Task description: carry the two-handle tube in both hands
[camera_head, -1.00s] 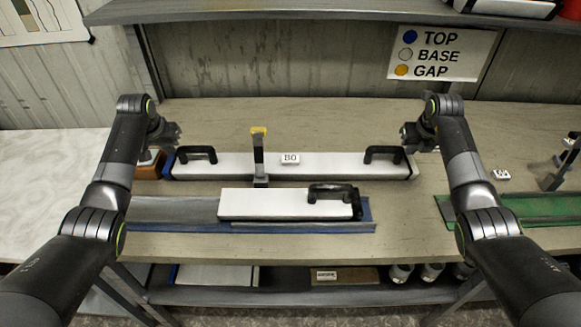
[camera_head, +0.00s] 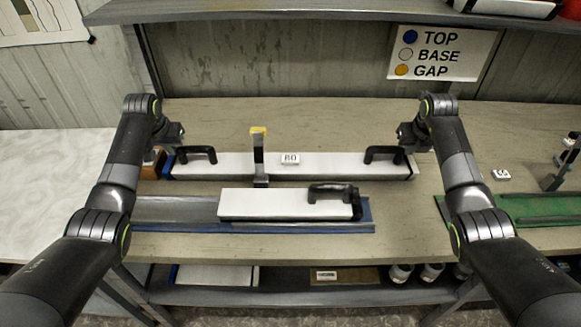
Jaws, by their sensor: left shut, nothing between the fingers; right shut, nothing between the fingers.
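The long white two-handle tube (camera_head: 335,168) lies at the back of the bench, with a black handle near its left end (camera_head: 197,153) and another near its right end (camera_head: 385,153). It has a blue left end and a small label reading B0 or similar. My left gripper (camera_head: 178,133) is shut and empty, above and behind the tube's left end. My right gripper (camera_head: 403,136) is shut and empty, above and behind the right end, to the right of the right handle. Neither gripper touches a handle as far as I can see.
A shorter white tube with one black handle (camera_head: 285,206) lies in a blue-grey tray (camera_head: 165,212) in front. A green tray (camera_head: 540,209) is at right. A shelf (camera_head: 330,12) runs above the back.

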